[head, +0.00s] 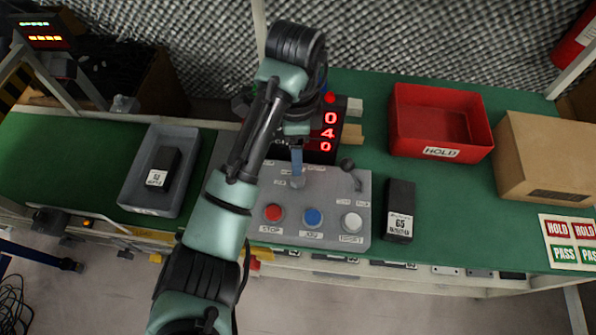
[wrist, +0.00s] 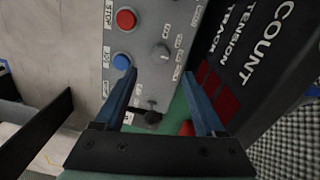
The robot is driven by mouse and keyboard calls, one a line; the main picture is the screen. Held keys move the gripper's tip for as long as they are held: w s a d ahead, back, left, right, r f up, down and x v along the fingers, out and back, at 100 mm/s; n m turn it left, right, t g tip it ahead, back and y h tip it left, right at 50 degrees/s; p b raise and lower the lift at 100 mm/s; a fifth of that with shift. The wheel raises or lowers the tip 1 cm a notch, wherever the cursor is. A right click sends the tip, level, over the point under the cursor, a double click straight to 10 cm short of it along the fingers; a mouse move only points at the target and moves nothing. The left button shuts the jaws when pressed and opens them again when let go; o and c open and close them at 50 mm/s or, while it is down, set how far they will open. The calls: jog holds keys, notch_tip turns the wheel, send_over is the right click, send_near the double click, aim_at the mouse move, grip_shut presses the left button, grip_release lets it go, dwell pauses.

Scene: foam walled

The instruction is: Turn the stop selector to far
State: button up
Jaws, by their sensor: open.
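The grey control panel (head: 335,230) stands on the green bench. A small grey selector knob (head: 297,183) sits on its upper part; it also shows in the wrist view (wrist: 160,52) with small labels around it, too blurred to read. My gripper (head: 296,165) is above the panel, close over this knob. In the wrist view my gripper (wrist: 159,74) is open, its two blue fingers apart, with the knob just beyond the fingertips, between their lines. I cannot tell whether they touch it. A black-knobbed lever (wrist: 151,104) shows between the fingers, nearer the palm; the head view shows it too (head: 347,165).
Red (head: 273,213), blue (head: 313,217) and white (head: 351,222) buttons line the panel's front. A counter display (head: 328,130) reading 040 stands behind. A black box (head: 399,210) is at right, a red HOLD bin (head: 400,145) behind it, a grey tray (head: 138,195) at left.

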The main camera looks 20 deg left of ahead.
aim_at(297, 181)
notch_tip(297, 181, down, 10)
jog(key=shift+r+b, duration=0.2)
jog(key=shift+b, duration=1.05)
jog(key=shift+c, duration=0.2)
grip_shut()
